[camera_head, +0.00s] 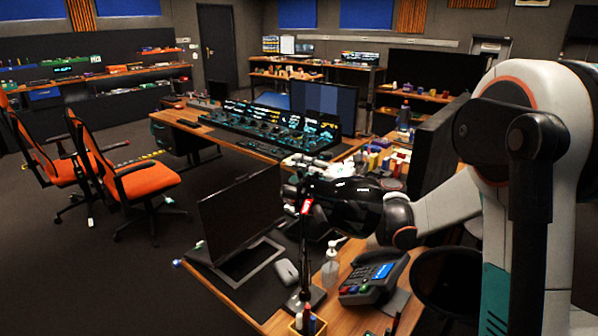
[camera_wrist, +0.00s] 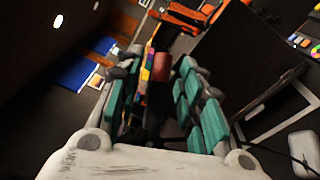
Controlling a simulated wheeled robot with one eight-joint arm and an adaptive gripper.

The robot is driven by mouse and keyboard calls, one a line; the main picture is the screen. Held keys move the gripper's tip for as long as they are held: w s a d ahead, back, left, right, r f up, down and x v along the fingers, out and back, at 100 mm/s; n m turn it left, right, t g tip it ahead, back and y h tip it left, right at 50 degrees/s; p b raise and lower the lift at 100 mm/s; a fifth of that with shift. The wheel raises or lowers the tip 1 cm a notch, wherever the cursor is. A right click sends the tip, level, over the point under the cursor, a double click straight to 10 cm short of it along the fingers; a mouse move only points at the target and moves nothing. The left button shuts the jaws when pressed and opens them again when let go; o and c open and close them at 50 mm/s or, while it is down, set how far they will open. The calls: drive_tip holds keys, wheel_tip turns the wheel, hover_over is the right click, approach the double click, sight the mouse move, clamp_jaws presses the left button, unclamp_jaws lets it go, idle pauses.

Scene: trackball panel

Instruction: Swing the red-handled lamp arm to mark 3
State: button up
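The lamp's red handle (camera_head: 307,207) shows in the head view at the end of my gripper (camera_head: 305,190). Below it a thin black post (camera_head: 304,250) stands on a dark base. In the wrist view the red handle (camera_wrist: 161,67) lies between the teal-padded fingers of my gripper (camera_wrist: 158,75). The fingers are apart, with a gap to the left of the handle, so they look open around or just short of it; I cannot tell which. Most of the lamp arm is hidden behind my gripper. The numbered marks cannot be made out.
A pen holder (camera_head: 308,325) is in front. A control console (camera_head: 270,125) and monitors are behind.

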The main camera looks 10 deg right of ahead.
drive_tip(key=v, duration=1.1)
drive_tip(key=shift+s+d, duration=0.15)
drive_tip(key=shift+d, duration=0.05)
